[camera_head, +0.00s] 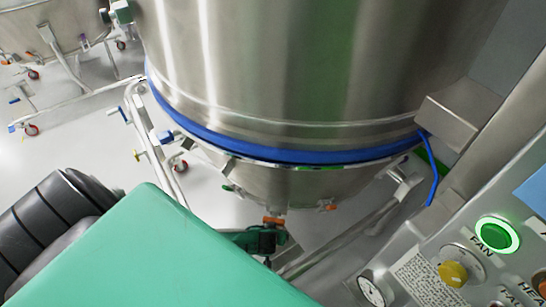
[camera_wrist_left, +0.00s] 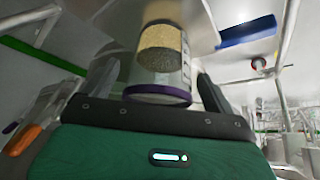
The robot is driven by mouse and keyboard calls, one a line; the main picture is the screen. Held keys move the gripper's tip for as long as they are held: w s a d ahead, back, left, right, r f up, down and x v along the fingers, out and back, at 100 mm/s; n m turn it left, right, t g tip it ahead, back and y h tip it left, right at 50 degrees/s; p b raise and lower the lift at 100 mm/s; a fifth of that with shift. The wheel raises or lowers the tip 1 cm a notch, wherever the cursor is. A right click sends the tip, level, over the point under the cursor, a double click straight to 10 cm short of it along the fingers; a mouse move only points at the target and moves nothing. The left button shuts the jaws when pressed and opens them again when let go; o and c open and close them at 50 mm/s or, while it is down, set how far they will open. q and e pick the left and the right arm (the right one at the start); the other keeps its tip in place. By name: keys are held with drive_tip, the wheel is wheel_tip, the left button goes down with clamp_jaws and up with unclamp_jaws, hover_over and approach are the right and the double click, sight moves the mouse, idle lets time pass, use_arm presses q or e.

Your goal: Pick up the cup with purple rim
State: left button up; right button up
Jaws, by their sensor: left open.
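The cup with purple rim (camera_wrist_left: 160,65) shows in the left wrist view, upper middle. It is clear, with tan granular contents and a dark purple rim towards my gripper's body. My left gripper (camera_wrist_left: 155,80) is open, with one dark finger on each side of the cup. The rim is close to the gripper's dark front bar; I cannot tell whether they touch. The cup is not visible in the head view, and my right gripper is in neither view.
In the head view a large steel vessel (camera_head: 300,70) with a blue band (camera_head: 270,154) fills the middle. A control panel (camera_head: 440,265) with a lit green FAN button (camera_head: 497,234) is at right. A wheeled metal frame (camera_head: 165,150) stands at left. Grey floor shows at left.

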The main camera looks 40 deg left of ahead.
use_arm(q)
drive_tip(key=shift+w+a+f, duration=0.1)
drive_tip(key=shift+w+f, duration=0.05)
drive_tip(key=shift+f, duration=0.1)
drive_tip(key=c, duration=1.2)
drive_tip(key=shift+o, duration=0.2)
drive_tip(key=shift+r, duration=0.1)
